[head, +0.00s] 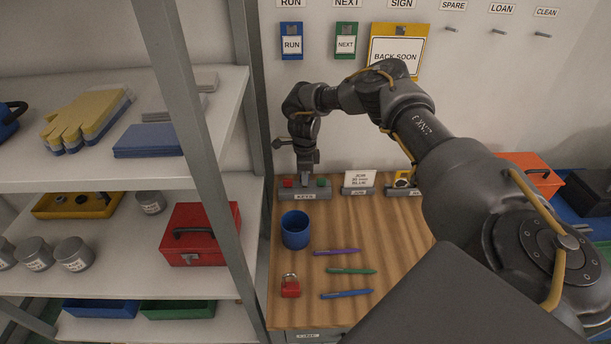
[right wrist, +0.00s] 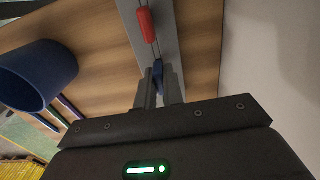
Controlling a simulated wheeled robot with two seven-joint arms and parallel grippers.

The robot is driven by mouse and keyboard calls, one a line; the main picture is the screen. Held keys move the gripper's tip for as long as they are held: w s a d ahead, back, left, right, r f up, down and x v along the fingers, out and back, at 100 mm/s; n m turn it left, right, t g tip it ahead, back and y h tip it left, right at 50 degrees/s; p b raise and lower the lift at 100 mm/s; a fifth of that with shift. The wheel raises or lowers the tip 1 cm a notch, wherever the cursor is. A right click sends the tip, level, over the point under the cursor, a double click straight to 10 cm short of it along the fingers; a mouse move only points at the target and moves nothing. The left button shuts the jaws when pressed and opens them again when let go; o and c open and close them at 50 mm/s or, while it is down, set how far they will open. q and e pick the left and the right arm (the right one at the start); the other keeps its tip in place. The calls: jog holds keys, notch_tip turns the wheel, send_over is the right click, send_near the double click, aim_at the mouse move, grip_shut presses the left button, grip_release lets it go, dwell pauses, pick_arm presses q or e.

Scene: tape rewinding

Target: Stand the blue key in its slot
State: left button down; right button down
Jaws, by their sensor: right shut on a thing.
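My right gripper (head: 307,178) points down over the grey key rack (head: 305,197) at the back left of the wooden bench. In the right wrist view its fingers (right wrist: 159,88) are shut on the blue key (right wrist: 158,68), over the rack's line of slots. A red key (head: 288,184) and a green key (head: 322,182) stand in the rack on either side of the gripper. The red key also shows in the right wrist view (right wrist: 146,22). The fingers hide the blue key in the head view, and I cannot tell how deep it sits. My left gripper is not in view.
A blue mug (head: 296,232) stands in front of the rack. A red padlock (head: 290,287) and several pens (head: 352,271) lie nearer. A job card holder (head: 358,182) stands right of the rack. A shelf post (head: 250,180) borders the bench at left.

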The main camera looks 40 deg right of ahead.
jog(key=shift+f+b, duration=0.4)
jog(key=shift+f, duration=0.25)
dwell(0.3)
jog(key=c, duration=1)
grip_release()
jog(key=shift+o, duration=0.2)
jog(key=shift+r, duration=0.15)
jog(key=shift+r+p, duration=3.4)
jog(key=shift+r, duration=0.45)
